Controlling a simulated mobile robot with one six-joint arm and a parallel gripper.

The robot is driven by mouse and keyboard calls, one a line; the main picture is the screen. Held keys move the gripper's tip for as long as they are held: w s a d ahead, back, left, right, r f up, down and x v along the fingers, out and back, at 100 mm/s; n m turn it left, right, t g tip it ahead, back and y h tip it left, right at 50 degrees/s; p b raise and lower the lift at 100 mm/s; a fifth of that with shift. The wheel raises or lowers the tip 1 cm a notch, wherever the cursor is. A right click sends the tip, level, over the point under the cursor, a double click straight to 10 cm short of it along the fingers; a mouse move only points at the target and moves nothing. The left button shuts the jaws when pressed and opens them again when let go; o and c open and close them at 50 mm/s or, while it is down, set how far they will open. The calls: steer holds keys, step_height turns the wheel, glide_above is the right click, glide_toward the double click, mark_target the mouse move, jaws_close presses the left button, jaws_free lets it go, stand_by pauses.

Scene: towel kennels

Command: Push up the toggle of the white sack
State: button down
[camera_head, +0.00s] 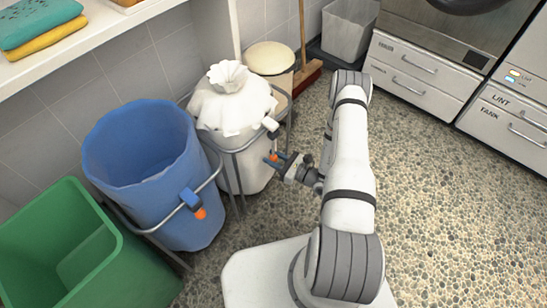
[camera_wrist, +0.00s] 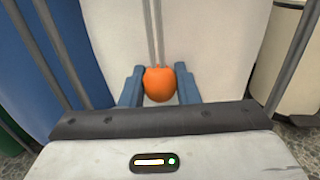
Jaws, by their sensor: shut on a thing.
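The white sack (camera_head: 231,108) hangs in a grey metal stand, its top gathered into a ruffled, closed-looking neck. A light toggle (camera_head: 270,126) sits at the sack's upper right edge. My gripper (camera_head: 277,158) is in front of the sack, below that toggle. In the wrist view my gripper (camera_wrist: 159,86) is shut on an orange ball-shaped pull (camera_wrist: 159,84), with a blue finger on each side of it. Two thin grey cords run up from the orange pull in front of the white sack (camera_wrist: 205,40). The toggle is not seen in the wrist view.
A blue sack (camera_head: 150,175) with its own toggle and orange pull (camera_head: 200,213) stands open to the left. A green bin (camera_head: 80,250) is at the far left. A round-topped container (camera_head: 270,58) and a broom (camera_head: 305,75) are behind. Pebbled floor (camera_head: 440,190) is clear on the right.

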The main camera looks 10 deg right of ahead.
steer(key=shift+f, duration=0.2)
steer(key=c, duration=1.4)
jaws_free()
steer(key=shift+f, duration=0.15)
steer(key=shift+o, duration=1.4)
steer(key=shift+s, duration=0.1)
steer(key=p+v, duration=0.2)
steer(key=v, duration=0.5)
steer(key=shift+s+d, duration=0.25)
steer(key=shift+d, duration=0.05)
